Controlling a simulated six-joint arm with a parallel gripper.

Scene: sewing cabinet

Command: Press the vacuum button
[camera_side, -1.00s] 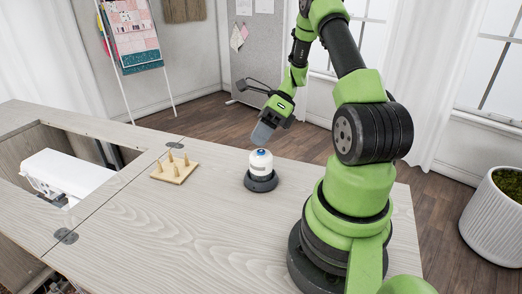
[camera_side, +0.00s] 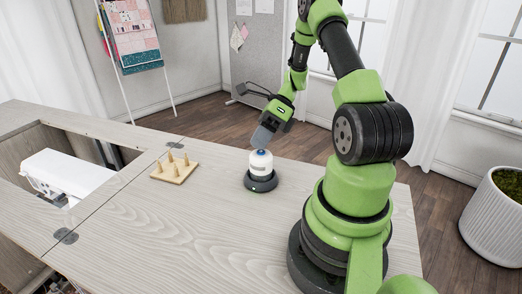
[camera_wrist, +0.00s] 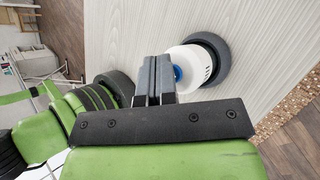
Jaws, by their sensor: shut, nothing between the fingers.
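The vacuum (camera_side: 260,171) is a small white cylinder on a dark round base, standing upright on the wooden cabinet top. Its blue button (camera_side: 261,151) is on top. My gripper (camera_side: 262,137) is shut and empty, pointing down with its tips right over the button. In the side view the tips look very close to the button or touching it; I cannot tell which. In the wrist view the shut fingers (camera_wrist: 154,80) partly cover the blue button (camera_wrist: 177,73), and the white body (camera_wrist: 193,64) shows beyond them.
A wooden spool stand (camera_side: 173,168) with several pegs is to the left of the vacuum. A white sewing machine (camera_side: 66,176) sits in the cabinet recess at the far left. The cabinet top (camera_side: 185,225) in front is clear.

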